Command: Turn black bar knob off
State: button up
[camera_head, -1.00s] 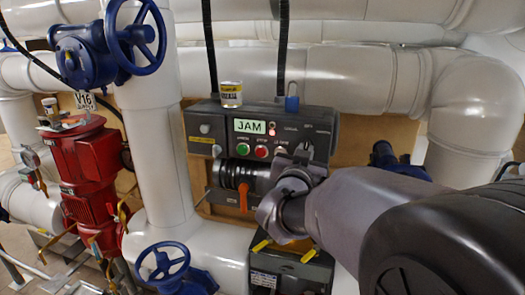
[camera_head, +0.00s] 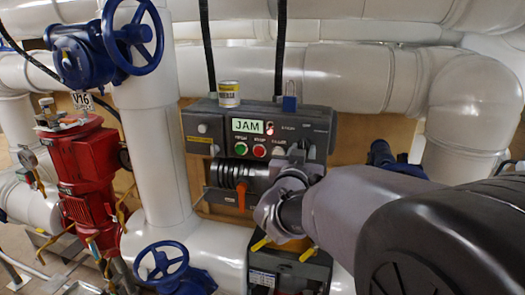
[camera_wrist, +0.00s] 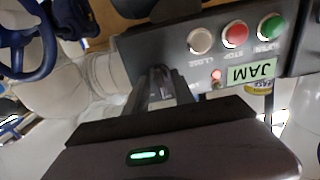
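The grey control panel (camera_head: 318,132) stands in the middle of the head view, with a green display reading JAM, a lit red lamp and a row of green, red and pale buttons. My gripper (camera_wrist: 163,82) reaches up to the panel's right part, and its dark fingers lie close together in the wrist view. They overlap the panel's edge beside the pale button (camera_wrist: 201,40). I cannot clearly make out the black bar knob in either view; the fingers and wrist cover that part of the panel. Whether anything is between the fingers cannot be told.
An orange lever (camera_head: 241,193) on a black ribbed fitting sits just left of my wrist. A yellow-labelled can (camera_head: 229,93) and a blue padlock (camera_head: 290,103) are at the panel's top. White pipes, blue handwheels (camera_head: 161,261) and a red motor (camera_head: 88,170) crowd around.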

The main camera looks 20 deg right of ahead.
jog(key=v, duration=1.7)
jog(key=shift+s+b, duration=0.2)
jog(key=shift+b, duration=0.1)
jog(key=shift+a, duration=0.15)
jog(key=a+f+n+y+b, duration=0.3)
jog(key=a+f+y+b, duration=0.7)
jog(key=f, duration=0.4)
jog(key=s+f+g+y+b, duration=0.1)
jog(key=s+f+g+b, duration=0.3)
jog(key=s+f, duration=0.4)
jog(key=s+f+g+y+b, duration=0.1)
jog(key=s+f+g+b, duration=0.4)
jog(key=f, duration=0.8)
jog(key=s+b, duration=0.1)
jog(key=s, duration=0.2)
jog(key=shift+m+b, duration=0.3)
